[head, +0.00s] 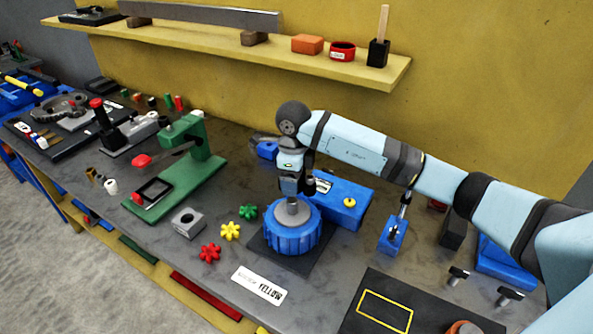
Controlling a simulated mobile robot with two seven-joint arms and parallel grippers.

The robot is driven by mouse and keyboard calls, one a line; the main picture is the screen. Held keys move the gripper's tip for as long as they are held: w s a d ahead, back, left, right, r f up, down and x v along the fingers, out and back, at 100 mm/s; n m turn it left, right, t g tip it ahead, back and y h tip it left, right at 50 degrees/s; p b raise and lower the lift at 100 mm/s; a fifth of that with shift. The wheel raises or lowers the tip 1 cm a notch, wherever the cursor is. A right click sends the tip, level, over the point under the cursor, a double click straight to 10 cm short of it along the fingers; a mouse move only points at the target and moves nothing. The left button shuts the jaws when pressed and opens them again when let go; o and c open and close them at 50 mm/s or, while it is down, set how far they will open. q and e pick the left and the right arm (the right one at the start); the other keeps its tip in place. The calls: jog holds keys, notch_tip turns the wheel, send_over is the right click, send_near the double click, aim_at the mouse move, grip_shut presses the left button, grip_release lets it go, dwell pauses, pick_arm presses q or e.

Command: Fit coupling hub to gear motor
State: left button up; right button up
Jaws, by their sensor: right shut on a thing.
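The gear motor (291,238) is a blue ribbed round body with a grey top, upright on a dark square plate at the middle of the bench. My right gripper (293,190) comes down from above, directly over it. It is shut on a small grey round part, which looks like the coupling hub (292,206), at the centre of the motor's top. The gripper hides part of the hub and the shaft. I cannot tell whether the hub is seated or just above the top. My left gripper is not in view.
Red (210,253), yellow (231,231) and green (248,211) star-shaped pieces lie left of the motor, near a grey block with a hole (187,222). A green press (185,165) stands further left. A blue box (343,203) is close behind on the right.

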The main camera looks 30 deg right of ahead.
aim_at(294, 200)
jog(key=shift+s+f+b, duration=0.15)
jog(key=shift+f+b, duration=0.2)
jog(key=shift+f, duration=0.15)
jog(key=shift+f+b, duration=0.7)
jog(key=shift+f, duration=0.9)
jog(key=shift+f+b, duration=0.4)
jog(key=shift+b, duration=0.2)
jog(key=shift+f+b, duration=1.5)
jog(key=shift+f, duration=0.6)
jog(key=o, duration=1.4)
jog(key=shift+o, duration=0.2)
